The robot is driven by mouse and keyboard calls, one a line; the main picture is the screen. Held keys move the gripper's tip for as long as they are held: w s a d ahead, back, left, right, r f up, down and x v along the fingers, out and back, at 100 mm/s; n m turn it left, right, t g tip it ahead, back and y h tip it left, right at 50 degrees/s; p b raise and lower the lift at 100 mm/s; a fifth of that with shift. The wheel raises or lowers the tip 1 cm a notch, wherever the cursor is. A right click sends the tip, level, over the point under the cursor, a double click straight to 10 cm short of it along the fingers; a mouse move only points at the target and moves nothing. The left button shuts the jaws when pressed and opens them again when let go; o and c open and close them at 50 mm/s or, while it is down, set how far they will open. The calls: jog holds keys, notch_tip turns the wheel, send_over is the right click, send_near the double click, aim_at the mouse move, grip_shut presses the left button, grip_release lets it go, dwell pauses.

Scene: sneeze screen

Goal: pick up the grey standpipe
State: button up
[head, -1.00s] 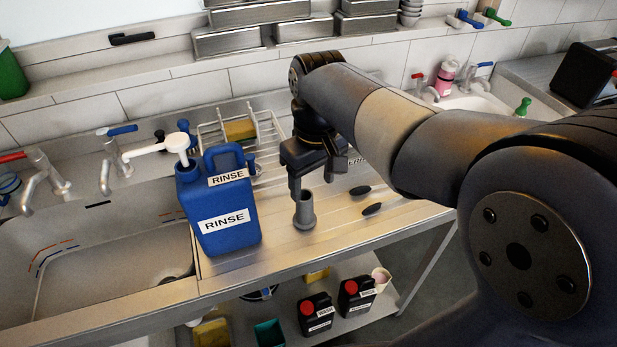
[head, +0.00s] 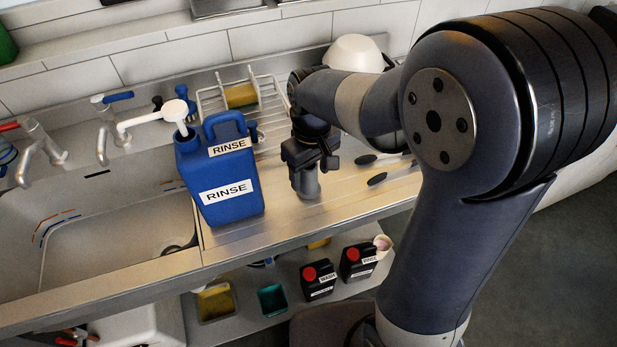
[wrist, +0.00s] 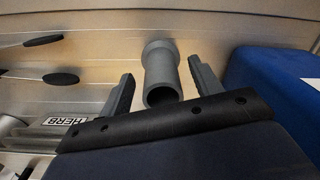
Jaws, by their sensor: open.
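The grey standpipe (head: 309,183) stands upright on the ridged metal drainboard, to the right of the blue RINSE jug. In the wrist view the standpipe (wrist: 161,76) shows as a hollow tube with its open end towards me and a wider foot on the drainboard. My gripper (wrist: 158,82) is open, with one finger on each side of the standpipe and a visible gap on both sides. In the head view my gripper (head: 308,172) is over the standpipe and hides its upper part.
The blue RINSE jug (head: 218,180) with a white pump stands close on the left. A wire rack (head: 240,97) with a sponge is behind. Dark-handled utensils (head: 378,179) lie to the right. A sink basin (head: 110,240) is at the left. Black bottles (head: 318,282) stand on the shelf below.

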jog(key=shift+f, duration=0.4)
jog(key=shift+c, duration=0.2)
jog(key=c, duration=1)
